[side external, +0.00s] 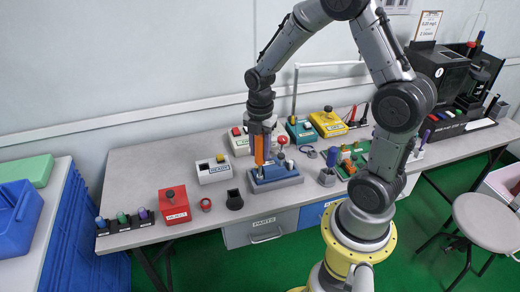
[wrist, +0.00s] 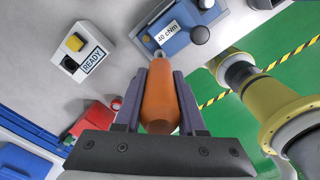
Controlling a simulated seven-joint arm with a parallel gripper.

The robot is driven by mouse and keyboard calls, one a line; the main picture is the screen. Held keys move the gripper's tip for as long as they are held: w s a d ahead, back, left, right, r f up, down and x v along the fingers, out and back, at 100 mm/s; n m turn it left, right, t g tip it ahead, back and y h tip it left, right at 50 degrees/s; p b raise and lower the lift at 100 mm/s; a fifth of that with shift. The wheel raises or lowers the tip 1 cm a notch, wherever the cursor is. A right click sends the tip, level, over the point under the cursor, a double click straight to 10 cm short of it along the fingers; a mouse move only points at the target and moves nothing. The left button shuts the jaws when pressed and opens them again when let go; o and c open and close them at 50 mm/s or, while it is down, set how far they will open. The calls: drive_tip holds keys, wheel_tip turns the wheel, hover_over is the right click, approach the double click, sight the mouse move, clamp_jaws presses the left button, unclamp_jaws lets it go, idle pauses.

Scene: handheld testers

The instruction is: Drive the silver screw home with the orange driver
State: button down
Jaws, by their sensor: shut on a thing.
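My gripper (side external: 260,137) is shut on the orange driver (side external: 259,152), which points down, upright, over the blue block (side external: 275,175) on its grey base. In the wrist view the driver's orange handle (wrist: 158,104) lies between the two fingers (wrist: 158,75). A small silvery tip (wrist: 159,54) shows past the handle, close to the edge of the blue block (wrist: 178,42) with its "40 cNm" label. I cannot make out the silver screw for sure in either view, nor tell whether the driver touches it.
A white READY box (side external: 213,170) stands left of the block, with a black cup (side external: 234,200), red ring (side external: 205,204) and red box (side external: 174,205) nearer the front edge. A red-balled lever (side external: 281,141) stands close behind the block. A green board (side external: 350,163) lies to the right.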

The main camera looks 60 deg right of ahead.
drive_tip(key=shift+r, duration=3.1)
